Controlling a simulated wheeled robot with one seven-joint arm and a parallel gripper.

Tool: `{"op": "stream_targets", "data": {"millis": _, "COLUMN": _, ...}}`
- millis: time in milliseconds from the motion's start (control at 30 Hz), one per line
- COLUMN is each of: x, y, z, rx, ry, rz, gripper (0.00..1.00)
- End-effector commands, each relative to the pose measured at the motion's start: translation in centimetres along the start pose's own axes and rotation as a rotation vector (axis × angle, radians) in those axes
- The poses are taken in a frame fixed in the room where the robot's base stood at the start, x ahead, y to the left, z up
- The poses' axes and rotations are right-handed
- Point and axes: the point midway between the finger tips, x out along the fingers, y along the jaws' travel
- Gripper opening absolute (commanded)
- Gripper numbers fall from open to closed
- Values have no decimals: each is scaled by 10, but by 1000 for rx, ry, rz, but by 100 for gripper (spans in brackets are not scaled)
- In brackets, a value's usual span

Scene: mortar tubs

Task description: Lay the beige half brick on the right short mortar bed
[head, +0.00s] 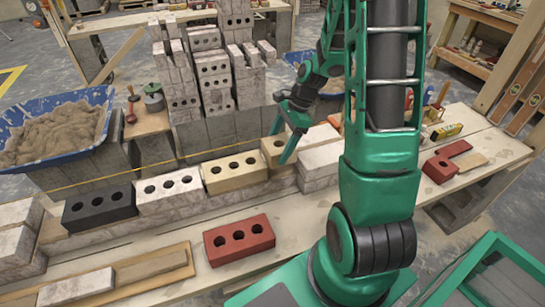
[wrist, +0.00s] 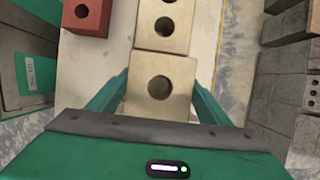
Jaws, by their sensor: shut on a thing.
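The beige half brick (head: 272,147) is in my gripper (head: 283,150), at the right end of the row of bricks on the low wall. In the wrist view the half brick (wrist: 160,95) shows one hole, with a finger on each side. It lines up closely with the full beige brick (head: 235,173) to its left, which also shows in the wrist view (wrist: 164,28). I cannot tell whether the half brick rests on the wall or hangs just above it. The right short mortar bed is not visible; the brick and gripper cover that area.
A white brick (head: 168,191) and a dark brick (head: 98,206) continue the row leftward. A red brick (head: 239,240) lies on the bench in front. A blue tub of mortar (head: 58,132) stands at left. Stacked blocks (head: 214,75) rise behind. A red half brick (head: 440,169) lies at right.

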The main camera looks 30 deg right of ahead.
Motion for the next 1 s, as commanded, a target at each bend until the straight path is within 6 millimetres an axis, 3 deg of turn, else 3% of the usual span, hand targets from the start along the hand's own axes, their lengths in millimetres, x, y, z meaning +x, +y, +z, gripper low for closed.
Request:
{"op": "stream_targets", "data": {"millis": 367, "x": 33, "y": 0, "z": -12, "rx": -3, "ry": -1, "rz": 2, "gripper": 15}}
{"op": "stream_targets", "data": {"millis": 733, "x": 36, "y": 0, "z": -13, "rx": -5, "ry": -1, "rz": 0, "gripper": 15}}
{"op": "stream_targets", "data": {"millis": 767, "x": 37, "y": 0, "z": -13, "rx": -4, "ry": 0, "rz": 1, "gripper": 76}}
{"op": "stream_targets", "data": {"millis": 800, "x": 37, "y": 0, "z": -13, "rx": -4, "ry": 0, "rz": 1, "gripper": 86}}
{"op": "stream_targets", "data": {"millis": 833, "x": 37, "y": 0, "z": -13, "rx": -4, "ry": 0, "rz": 1, "gripper": 90}}
{"op": "stream_targets", "data": {"millis": 1000, "x": 37, "y": 0, "z": -13, "rx": -4, "ry": 0, "rz": 1, "gripper": 90}}
